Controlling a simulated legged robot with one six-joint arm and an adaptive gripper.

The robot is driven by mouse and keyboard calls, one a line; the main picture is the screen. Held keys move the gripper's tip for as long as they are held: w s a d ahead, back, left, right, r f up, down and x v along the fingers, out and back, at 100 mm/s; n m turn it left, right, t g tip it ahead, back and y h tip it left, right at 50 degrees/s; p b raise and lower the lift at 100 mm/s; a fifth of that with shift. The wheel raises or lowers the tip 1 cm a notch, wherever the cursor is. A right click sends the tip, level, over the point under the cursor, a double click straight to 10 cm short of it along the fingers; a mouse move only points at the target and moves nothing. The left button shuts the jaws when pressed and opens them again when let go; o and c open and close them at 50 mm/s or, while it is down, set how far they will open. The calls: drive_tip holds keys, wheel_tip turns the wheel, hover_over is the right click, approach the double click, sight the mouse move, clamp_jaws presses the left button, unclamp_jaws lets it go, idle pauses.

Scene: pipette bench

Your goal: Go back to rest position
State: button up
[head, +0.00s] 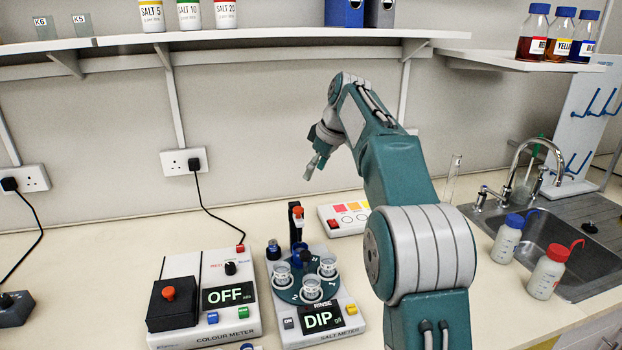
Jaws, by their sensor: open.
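My gripper (312,166) is in the air above the back of the bench, in front of the wall. It points down and to the left. Its fingers are small in this view; they look apart, with nothing between them. My arm rises from the lower right and bends over at the top. Below the gripper, and apart from it, stands the salt meter (312,335), its display reading DIP. It carries a round carousel with several small cups.
The colour meter (205,300), reading OFF, stands left of the salt meter. A white box with coloured squares (343,217) is behind. Two wash bottles (507,238) (548,272) stand by the sink (548,237). A shelf (240,36) with salt pots overhangs the back; coloured bottles (558,34) stand right.

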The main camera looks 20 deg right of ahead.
drive_tip(key=s+a+r+m+t+h, duration=0.1)
drive_tip(key=s+a+m, duration=0.15)
drive_tip(key=s, duration=0.75)
drive_tip(key=s+a+r+m+h, duration=0.1)
drive_tip(key=s+m, duration=0.2)
drive_tip(key=s, duration=0.7)
drive_tip(key=s+f+m, duration=0.1)
drive_tip(key=s+f, duration=0.5)
drive_tip(key=s, duration=0.3)
drive_tip(key=s+f+m+t+h, duration=0.1)
drive_tip(key=s+f+m, duration=0.1)
drive_tip(key=s+f, duration=0.4)
drive_tip(key=s, duration=0.3)
drive_tip(key=shift+s+f, duration=0.15)
drive_tip(key=shift+f, duration=0.15)
